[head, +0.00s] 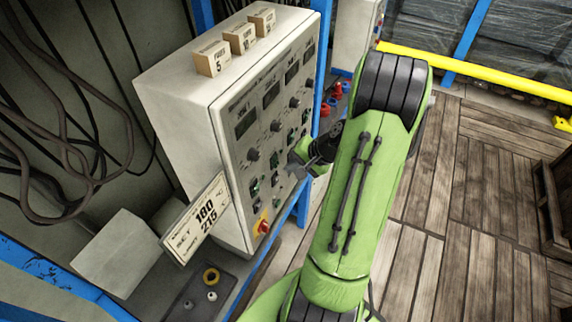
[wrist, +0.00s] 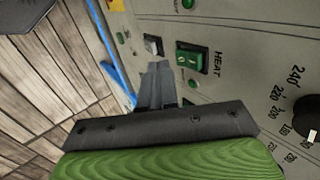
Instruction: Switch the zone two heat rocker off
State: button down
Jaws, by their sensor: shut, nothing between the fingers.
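The control panel (head: 262,120) is a pale cabinet front with several columns of displays, knobs and green rockers. In the wrist view a green rocker (wrist: 193,58) in a dark frame sits beside the word HEAT; its zone number is not in sight. My gripper (wrist: 157,68) is shut and empty, its fingertips just left of and below that rocker in the picture. I cannot tell whether they touch the panel. In the head view my gripper (head: 300,168) is in front of the panel's lower part, and my arm hides some of the controls.
A grey switch (wrist: 153,45) is close to the fingertips, and a dial knob (wrist: 308,108) is at the right. A red knob on yellow (head: 263,227) sits low on the panel. Numbered blocks (head: 240,40) stand on the cabinet. A SET card (head: 196,219) leans at its left. Wooden flooring lies right.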

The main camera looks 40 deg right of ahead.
aim_at(276, 161)
jog(key=shift+w+a+f, duration=0.15)
jog(key=shift+w+a, duration=0.05)
jog(key=shift+w, duration=0.35)
jog(key=shift+w+a+f, duration=0.1)
jog(key=shift+w+a, duration=0.1)
jog(key=shift+w, duration=0.3)
jog(key=shift+w+a+f+t+b, duration=0.15)
jog(key=shift+f+t+b, duration=0.15)
jog(key=shift+b, duration=0.4)
jog(key=shift+r+p, duration=0.75)
jog(key=shift+r, duration=0.25)
